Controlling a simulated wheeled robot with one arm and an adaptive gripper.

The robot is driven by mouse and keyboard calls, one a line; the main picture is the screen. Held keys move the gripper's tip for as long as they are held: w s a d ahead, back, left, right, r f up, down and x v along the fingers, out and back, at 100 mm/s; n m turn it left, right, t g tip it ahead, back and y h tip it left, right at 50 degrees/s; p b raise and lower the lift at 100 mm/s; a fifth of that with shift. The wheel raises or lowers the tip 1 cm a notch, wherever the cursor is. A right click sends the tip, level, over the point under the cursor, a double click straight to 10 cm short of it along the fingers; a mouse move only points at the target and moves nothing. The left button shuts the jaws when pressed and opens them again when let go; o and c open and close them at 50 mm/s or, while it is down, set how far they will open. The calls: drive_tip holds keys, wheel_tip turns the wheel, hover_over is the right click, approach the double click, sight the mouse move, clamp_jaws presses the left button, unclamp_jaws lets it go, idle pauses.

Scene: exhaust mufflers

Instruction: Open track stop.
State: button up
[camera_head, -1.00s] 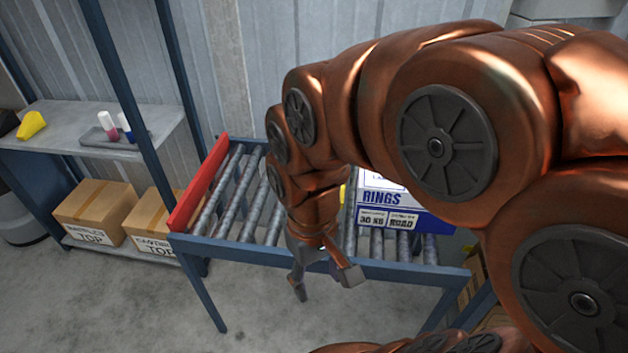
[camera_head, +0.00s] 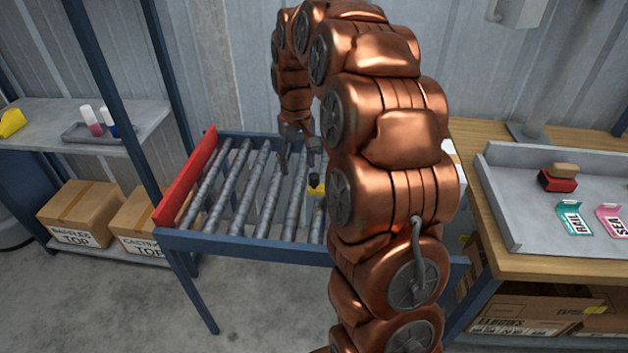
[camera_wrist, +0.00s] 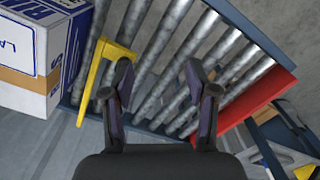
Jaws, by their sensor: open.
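The roller track (camera_head: 240,240) has a blue frame with grey steel rollers. A yellow stop piece (camera_head: 316,188) with a dark top shows beside my arm in the head view. In the wrist view the yellow stop (camera_wrist: 92,85) is a bent bar across the track, between the box and the bare rollers. My gripper (camera_head: 299,160) is open and empty above the rollers, with the yellow stop just left of its fingers in the wrist view (camera_wrist: 158,78). My arm hides part of the track in the head view.
A white and blue box (camera_wrist: 22,45) stands on the track beyond the yellow stop. A red end board (camera_head: 187,178) closes the track's other end. A wooden workbench (camera_head: 478,135) with a grey tray stands right. A shelf with cartons (camera_head: 78,213) stands left.

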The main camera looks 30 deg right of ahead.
drive_tip(key=m+b, duration=0.1)
hover_over(314, 176)
wheel_tip(314, 176, down, 5)
drive_tip(key=shift+f, duration=0.1)
drive_tip(key=shift+f+p, duration=0.6)
drive_tip(key=shift+f, duration=3.25)
clamp_jaws()
